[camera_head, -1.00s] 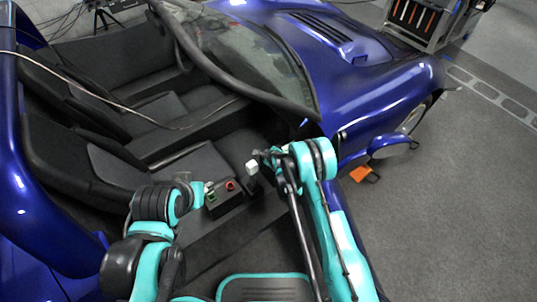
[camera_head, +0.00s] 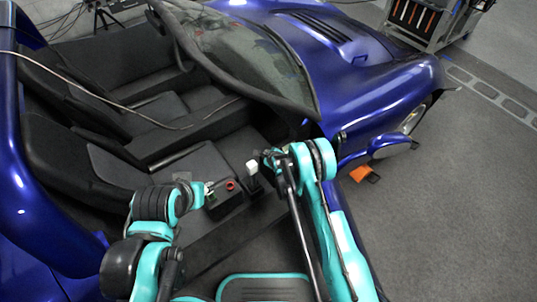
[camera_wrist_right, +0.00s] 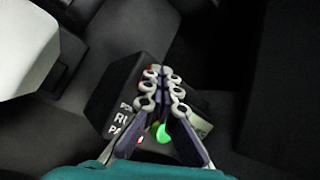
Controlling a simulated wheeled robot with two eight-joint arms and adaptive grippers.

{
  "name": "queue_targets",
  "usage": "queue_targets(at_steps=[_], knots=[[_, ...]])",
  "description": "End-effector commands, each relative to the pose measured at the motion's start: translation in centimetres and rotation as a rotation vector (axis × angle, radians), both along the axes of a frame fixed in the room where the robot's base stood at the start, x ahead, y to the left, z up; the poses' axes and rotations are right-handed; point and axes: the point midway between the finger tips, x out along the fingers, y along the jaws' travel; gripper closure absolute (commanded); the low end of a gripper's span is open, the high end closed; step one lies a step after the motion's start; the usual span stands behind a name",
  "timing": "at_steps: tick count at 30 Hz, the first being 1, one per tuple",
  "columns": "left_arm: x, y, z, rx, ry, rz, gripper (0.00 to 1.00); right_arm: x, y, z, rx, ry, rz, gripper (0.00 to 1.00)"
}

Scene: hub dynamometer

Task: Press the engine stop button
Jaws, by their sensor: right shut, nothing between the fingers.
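A black control box (camera_head: 226,203) sits in the car beside the seats, with a red button (camera_head: 231,185) on top. In the right wrist view the box (camera_wrist_right: 112,92) shows white lettering and a green lit button (camera_wrist_right: 163,134). A bit of red shows behind the fingertips there, mostly hidden.
Black seats (camera_head: 60,150) and the windshield frame (camera_head: 215,75) surround the area. Open floor (camera_head: 460,210) lies at right.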

Motion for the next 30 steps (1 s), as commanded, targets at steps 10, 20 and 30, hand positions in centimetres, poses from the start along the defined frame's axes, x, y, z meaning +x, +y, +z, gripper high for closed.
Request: queue_targets(at_steps=[10,20,30], knots=[[0.0,0.0,0.0,0.0,0.0,0.0,0.67,0.0,0.0,0.4,0.0,0.0,0.0,1.0],[0.0,0.0,1.1,0.0,0.0,0.0,0.67,0.0,0.0,3.5,0.0,0.0,0.0,1.0],[0.0,0.0,2.0,0.0,0.0,0.0,0.67,0.0,0.0,6.3,0.0,0.0,0.0,1.0]])
